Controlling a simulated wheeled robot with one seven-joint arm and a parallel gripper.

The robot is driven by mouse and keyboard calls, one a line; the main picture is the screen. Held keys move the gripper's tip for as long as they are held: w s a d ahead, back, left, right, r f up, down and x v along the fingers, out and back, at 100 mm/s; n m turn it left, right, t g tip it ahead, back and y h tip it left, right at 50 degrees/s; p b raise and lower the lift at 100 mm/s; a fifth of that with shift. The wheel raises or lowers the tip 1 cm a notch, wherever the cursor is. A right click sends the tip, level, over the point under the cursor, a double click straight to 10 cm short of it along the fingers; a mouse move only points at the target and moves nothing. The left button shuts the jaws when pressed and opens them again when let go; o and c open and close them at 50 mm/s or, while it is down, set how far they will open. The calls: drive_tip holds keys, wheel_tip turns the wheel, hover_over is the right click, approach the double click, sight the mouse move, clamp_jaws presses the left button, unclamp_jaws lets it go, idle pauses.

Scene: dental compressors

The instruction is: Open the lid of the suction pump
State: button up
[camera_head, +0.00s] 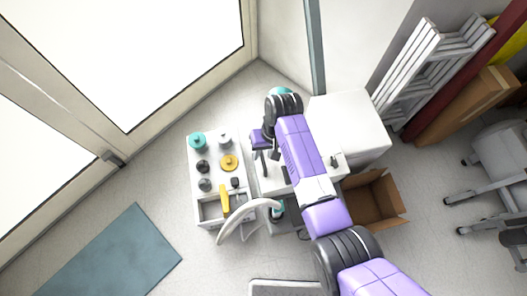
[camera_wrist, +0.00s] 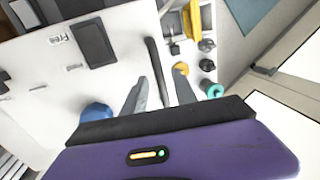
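A white unit (camera_wrist: 50,115) with a flat white top fills the left of the wrist view; I take it to be the suction pump. A black bar-shaped handle (camera_wrist: 157,72) runs along its edge. In the head view the unit (camera_head: 270,186) is partly hidden under my arm. My gripper (camera_wrist: 162,74) is open, with its two grey fingers apart and the black bar between them in the picture. I cannot tell whether they touch it. In the head view my gripper (camera_head: 263,165) is over the unit's upper left part. The lid looks shut.
A white cart (camera_head: 207,172) with teal, black and yellow knobs stands close on the left. A curved pale hose (camera_head: 240,217) lies in front. A white box (camera_head: 350,122) and an open cardboard box (camera_head: 374,200) are on the right. A blue mat (camera_head: 110,258) lies on clear floor.

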clamp_jaws()
idle(1.3)
